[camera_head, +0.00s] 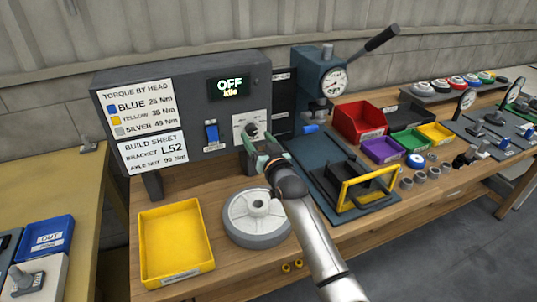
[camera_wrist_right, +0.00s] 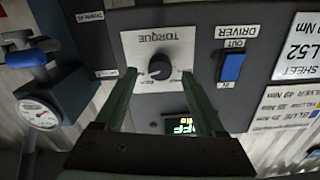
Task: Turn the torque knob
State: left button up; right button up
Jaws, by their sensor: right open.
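The torque knob (camera_wrist_right: 160,66) is a small black round knob on a pale plate marked TORQUE, shown upside down in the right wrist view. In the head view the knob (camera_head: 251,129) is partly covered by my right gripper. The plate sits on the front of a grey control box (camera_head: 190,92). My right gripper (camera_head: 257,145) is open, with its green fingers pointing at the plate. In the right wrist view its fingertips (camera_wrist_right: 159,75) lie either side of the knob, apart from it. I cannot tell the remaining depth. My left gripper is out of view.
The display (camera_head: 229,87) reads OFF, idle. A blue driver switch (camera_head: 212,132) is left of the plate. A gauge press (camera_head: 320,75) stands to the right. A grey round part (camera_head: 240,228) and an empty yellow tray (camera_head: 172,240) are on the bench below.

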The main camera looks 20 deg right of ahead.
jog(key=s, duration=0.9)
jog(key=shift+s+d, duration=0.15)
jog(key=shift+s, duration=0.1)
jog(key=s+f+g, duration=0.2)
jog(key=s+f, duration=0.2)
jog(key=s+f+n+g, duration=0.1)
jog(key=s+f+g, duration=0.1)
jog(key=s+f, duration=0.2)
jog(key=s+f+g, duration=0.2)
jog(key=s+f, duration=0.2)
jog(key=shift+s+f+n, duration=0.1)
jog(key=shift+s+n, duration=0.1)
jog(key=shift+n, duration=0.2)
jog(key=s+f+n+g, duration=0.1)
jog(key=s+f+g, duration=0.25)
jog(key=s, duration=0.75)
jog(key=s+f+n+g, duration=0.1)
jog(key=s+f+g, duration=0.3)
jog(key=s, duration=0.8)
jog(key=w+a+f+t+y+p, duration=0.1)
jog(key=w+a+f+t, duration=0.3)
jog(key=f, duration=0.4)
jog(key=shift+w+t+y+p, duration=0.3)
jog(key=shift+t+y+p, duration=0.05)
jog(key=shift+y+p, duration=0.1)
